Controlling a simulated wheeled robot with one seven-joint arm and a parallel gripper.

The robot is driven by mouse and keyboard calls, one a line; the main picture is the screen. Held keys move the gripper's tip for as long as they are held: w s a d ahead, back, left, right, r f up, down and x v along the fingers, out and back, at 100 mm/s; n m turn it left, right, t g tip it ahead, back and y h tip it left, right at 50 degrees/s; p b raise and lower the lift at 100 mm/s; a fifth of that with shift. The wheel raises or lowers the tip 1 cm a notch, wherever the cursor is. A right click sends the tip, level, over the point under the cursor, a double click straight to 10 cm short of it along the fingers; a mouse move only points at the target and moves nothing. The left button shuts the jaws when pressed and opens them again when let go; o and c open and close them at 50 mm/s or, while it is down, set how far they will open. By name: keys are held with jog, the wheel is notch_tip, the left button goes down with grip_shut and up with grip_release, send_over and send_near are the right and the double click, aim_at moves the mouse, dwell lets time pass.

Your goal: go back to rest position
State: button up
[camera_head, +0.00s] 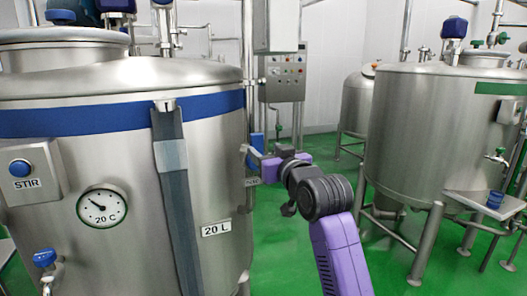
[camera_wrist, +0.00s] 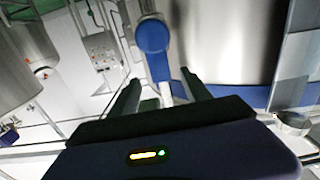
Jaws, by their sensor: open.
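My gripper (camera_head: 250,166) is at the right side of the large steel tank (camera_head: 95,78), on the end of my purple arm. In the wrist view, the fingers of my gripper (camera_wrist: 161,76) are spread apart with nothing clamped between them. A blue round-ended handle (camera_wrist: 153,36) lies just beyond the fingertips, its lower part showing in the gap. I cannot tell whether a finger touches it. In the head view, a blue part (camera_head: 257,141) shows beside the tank by my gripper, partly hidden.
The near tank carries a STIR button (camera_head: 19,168), a dial (camera_head: 102,207) and a grey vertical strip (camera_head: 174,200). A control box (camera_head: 284,75) stands behind. A second tank (camera_head: 425,130) stands at right, with a blue cup (camera_head: 494,199) on a shelf. Green floor lies between.

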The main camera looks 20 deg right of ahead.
dwell(0.4)
notch_tip(320, 180, up, 5)
jog(key=s+t, duration=0.2)
jog(key=t, duration=0.1)
jog(key=s+a+f+m+h, duration=0.1)
jog(key=s+a+f+m, duration=0.15)
jog(key=s+f, duration=2.15)
jog(key=s+a+f+g, duration=0.1)
jog(key=s+f+g, duration=0.1)
jog(key=s, duration=0.8)
jog(key=s+a+f+n+g, duration=0.1)
jog(key=s+f, duration=0.4)
jog(key=s, duration=0.6)
jog(key=s+a+f+n+g+y, duration=0.1)
jog(key=s+f+g, duration=0.2)
jog(key=s, duration=0.7)
jog(key=shift+s+a+f, duration=0.15)
jog(key=shift+s+a, duration=0.2)
jog(key=shift+a, duration=0.05)
